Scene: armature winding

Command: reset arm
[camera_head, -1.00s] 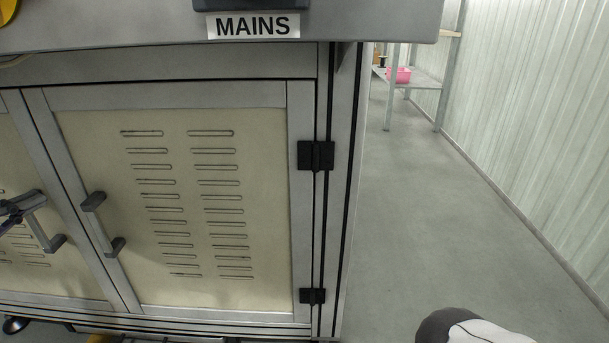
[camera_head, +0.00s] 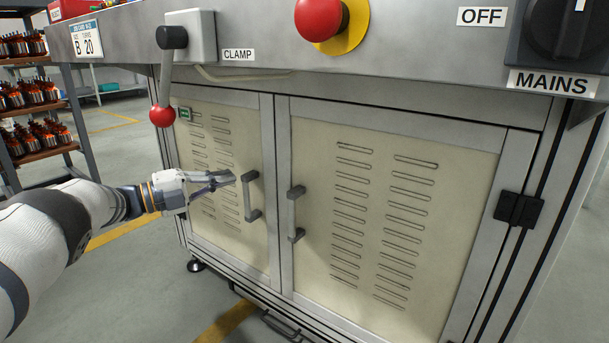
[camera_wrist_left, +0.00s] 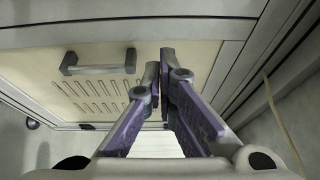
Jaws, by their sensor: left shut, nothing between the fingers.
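My left arm comes in from the left in the head view. Its gripper (camera_head: 222,178) is shut and empty, its fingers pointing right in front of the machine cabinet's left door (camera_head: 218,225), close to that door's handle (camera_head: 250,196). In the left wrist view the shut fingers (camera_wrist_left: 163,65) show over the cabinet, with a door handle (camera_wrist_left: 98,62) to their left. I cannot tell whether the fingertips touch the door. My right gripper is not in view.
The clamp lever with a red knob (camera_head: 162,116) hangs above my left gripper. A red emergency button (camera_head: 318,18) and the mains switch (camera_head: 560,30) sit on the panel above the doors. A rack of wound armatures (camera_head: 30,92) stands at the left. Open floor lies between.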

